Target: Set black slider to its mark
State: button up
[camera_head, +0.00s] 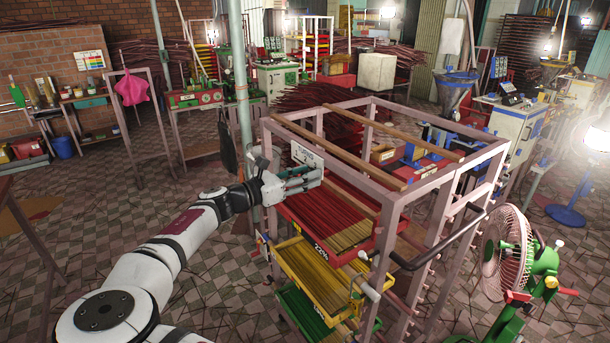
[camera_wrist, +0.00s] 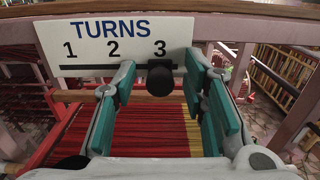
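A white sign (camera_wrist: 90,45) reads TURNS with the numbers 1, 2 and 3 above a black track line. It also shows in the head view (camera_head: 306,154) on the rack's upper side. The black slider (camera_wrist: 160,80) is a dark knob on the track, just below the 3. My gripper (camera_wrist: 160,66) has its teal-padded fingers apart, one on each side of the slider, with a gap to it on both sides. In the head view my gripper (camera_head: 318,178) is in front of the sign's lower edge, and the slider is hidden there.
The pink metal rack (camera_head: 395,210) holds a red tray (camera_head: 372,247), a yellow tray and a green tray of sticks. Wooden bars cross its top. A fan (camera_head: 507,250) stands at the right. Tiled floor is open at the left.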

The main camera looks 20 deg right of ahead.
aim_at(296, 158)
grip_shut()
jog(key=w+b, duration=0.2)
jog(key=w+a+b, duration=0.1)
jog(key=w+b, duration=0.1)
jog(key=w, duration=0.1)
jog(key=w+a+b, duration=0.1)
jog(key=w+b, duration=0.1)
jog(key=w, duration=0.1)
jog(key=shift+a+f, duration=0.25)
jog(key=shift+w+a, duration=0.1)
jog(key=shift+w, duration=0.2)
jog(key=shift+w+a+r+b, duration=0.15)
jog(key=shift+w+r+b, duration=0.1)
jog(key=shift+b, duration=0.1)
grip_release()
